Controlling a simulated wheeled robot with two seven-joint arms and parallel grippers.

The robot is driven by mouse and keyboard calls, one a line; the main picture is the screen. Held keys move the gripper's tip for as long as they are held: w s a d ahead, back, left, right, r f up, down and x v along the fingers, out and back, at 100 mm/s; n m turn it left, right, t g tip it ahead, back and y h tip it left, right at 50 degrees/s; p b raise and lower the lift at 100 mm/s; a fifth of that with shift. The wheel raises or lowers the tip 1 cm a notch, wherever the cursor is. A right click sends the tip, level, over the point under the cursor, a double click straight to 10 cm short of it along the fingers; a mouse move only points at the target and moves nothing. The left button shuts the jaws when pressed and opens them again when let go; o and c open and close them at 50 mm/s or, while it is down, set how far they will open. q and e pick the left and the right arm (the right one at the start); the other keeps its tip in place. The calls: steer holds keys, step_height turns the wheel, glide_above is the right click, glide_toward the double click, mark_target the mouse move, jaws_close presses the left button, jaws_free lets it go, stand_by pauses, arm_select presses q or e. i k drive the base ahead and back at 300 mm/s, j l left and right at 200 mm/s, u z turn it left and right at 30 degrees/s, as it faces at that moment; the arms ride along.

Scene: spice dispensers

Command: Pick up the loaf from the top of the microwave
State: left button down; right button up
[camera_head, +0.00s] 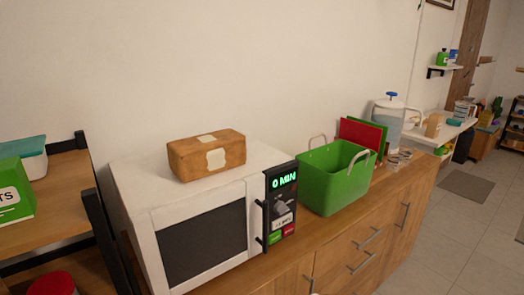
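A brown loaf (200,166) with pale patches on its top and side lies on top of the white microwave (135,197). It sits near the middle of the top, set in from the front edge. The microwave stands on a wooden cabinet, its dark door window facing the front and its panel reading 0 MIN. Neither of my grippers shows in the head view.
A green basket (322,191) with raised handles stands just right of the microwave on the wooden cabinet (335,240). Behind it are red and green boards (361,133) and a light-coloured dispenser (387,116). A shelf (70,200) with boxes stands at left. Open floor lies at right.

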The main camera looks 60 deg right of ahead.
mark_target(194, 158)
steer(key=z, duration=1.7)
steer(key=i+l, duration=0.1)
steer(key=l, duration=0.25)
steer(key=u, duration=0.05)
